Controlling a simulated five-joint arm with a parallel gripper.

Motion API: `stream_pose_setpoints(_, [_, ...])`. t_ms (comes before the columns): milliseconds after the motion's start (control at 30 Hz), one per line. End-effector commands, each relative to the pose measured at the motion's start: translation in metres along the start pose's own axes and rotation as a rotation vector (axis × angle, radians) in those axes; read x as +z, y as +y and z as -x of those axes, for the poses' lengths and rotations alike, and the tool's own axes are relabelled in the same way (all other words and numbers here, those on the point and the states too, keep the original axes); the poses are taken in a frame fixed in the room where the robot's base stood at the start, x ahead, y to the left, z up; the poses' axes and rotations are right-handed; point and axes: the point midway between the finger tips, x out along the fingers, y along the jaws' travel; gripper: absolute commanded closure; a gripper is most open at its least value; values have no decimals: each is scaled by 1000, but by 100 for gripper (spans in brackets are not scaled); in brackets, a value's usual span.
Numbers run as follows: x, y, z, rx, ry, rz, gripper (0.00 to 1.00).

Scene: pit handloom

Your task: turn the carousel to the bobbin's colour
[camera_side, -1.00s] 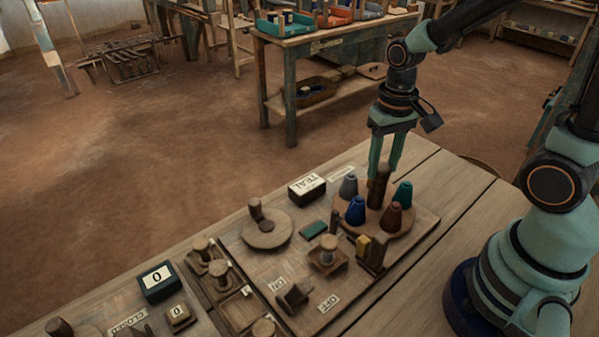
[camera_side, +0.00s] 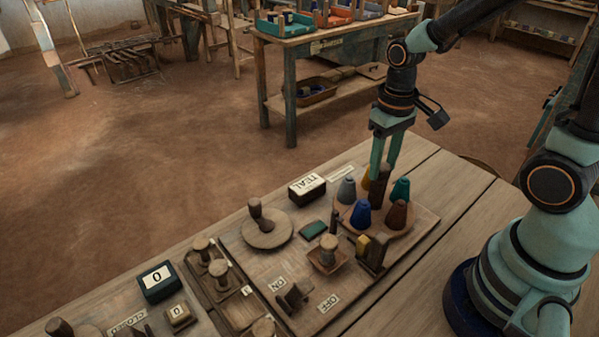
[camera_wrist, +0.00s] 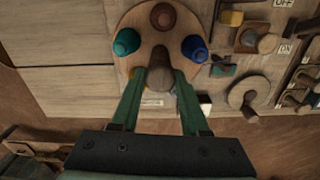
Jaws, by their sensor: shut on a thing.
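The carousel (camera_side: 345,218) is a round wooden disc bearing coloured cones around a dark central post (camera_side: 380,192). A blue cone (camera_side: 361,213) and a brown cone (camera_side: 396,214) are at the front, a teal cone (camera_side: 400,189) at the right, a grey cone (camera_side: 346,190) at the left. A yellow cone (camera_side: 367,180) shows partly behind the post. My gripper (camera_side: 384,172) points down, shut on the post; the wrist view shows its fingers (camera_wrist: 160,82) on either side. A card (camera_side: 307,186) reads TEAL.
A yellow block (camera_side: 362,245) on a wooden stand is close to the disc's front edge. A knobbed peg (camera_side: 328,250), a crank disc (camera_side: 266,231) and a lever (camera_side: 293,296) between ON and OFF labels stand to the left. Bare table lies to the right.

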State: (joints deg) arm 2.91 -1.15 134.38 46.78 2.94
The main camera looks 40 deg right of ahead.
Motion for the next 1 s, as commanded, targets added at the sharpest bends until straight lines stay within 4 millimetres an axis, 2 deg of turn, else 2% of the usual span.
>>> stream_pose_setpoints(700, [-1, 0, 2, 0, 2, 673, 100])
stream_pose_setpoints(1000, [-1, 0, 2, 1, 2, 901, 100])
